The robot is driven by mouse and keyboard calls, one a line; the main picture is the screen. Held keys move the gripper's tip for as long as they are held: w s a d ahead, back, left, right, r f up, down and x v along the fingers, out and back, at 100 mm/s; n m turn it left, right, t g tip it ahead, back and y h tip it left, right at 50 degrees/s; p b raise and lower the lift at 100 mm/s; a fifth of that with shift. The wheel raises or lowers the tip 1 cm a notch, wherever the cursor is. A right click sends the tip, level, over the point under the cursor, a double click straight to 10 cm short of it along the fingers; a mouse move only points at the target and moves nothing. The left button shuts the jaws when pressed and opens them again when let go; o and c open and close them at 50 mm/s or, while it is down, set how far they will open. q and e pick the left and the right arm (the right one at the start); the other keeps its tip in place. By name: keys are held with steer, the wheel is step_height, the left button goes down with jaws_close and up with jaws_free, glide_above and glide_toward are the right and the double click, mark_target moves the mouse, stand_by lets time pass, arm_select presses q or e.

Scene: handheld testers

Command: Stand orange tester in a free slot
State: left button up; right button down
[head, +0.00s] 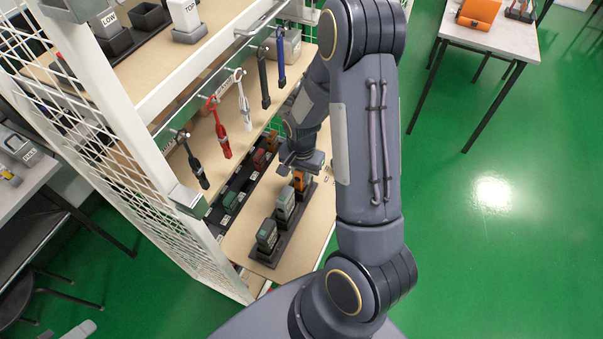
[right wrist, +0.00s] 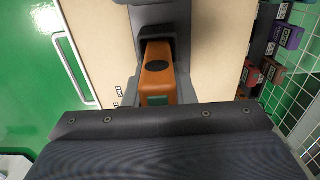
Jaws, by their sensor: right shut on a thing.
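The orange tester (head: 299,182) is between the fingers of my right gripper (head: 302,163), which is shut on it. It stands at the far end of a dark slotted holder (head: 262,257) on the shelf. In the right wrist view the orange tester (right wrist: 156,72) lies between the grey fingers, with a dark frame around its far end. I cannot tell whether it is fully seated or still borne by the gripper. Two grey testers stand upright in the holder, a nearer one (head: 267,235) and a middle one (head: 285,204). My left gripper is not in view.
Tools hang on hooks above the shelf, among them a red one (head: 219,129) and a white one (head: 244,101). A dark row of bins (head: 217,211) with coloured testers lies left of the holder. White mesh (head: 110,150) closes the rack's left side.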

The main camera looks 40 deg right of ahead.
steer(key=shift+f, duration=0.2)
steer(key=c, duration=1.2)
jaws_free()
steer(key=shift+r, duration=0.1)
step_height(320, 180, up, 12)
steer(key=shift+r, duration=0.1)
steer(key=s+a+r+n+t+y, duration=0.3)
steer(key=s+a+r+n+t, duration=0.2)
steer(key=s+a+r+n, duration=0.6)
steer(key=shift+s+a+r+t+y, duration=0.35)
steer(key=shift+s+a+r, duration=0.35)
steer(key=shift+s, duration=1.65)
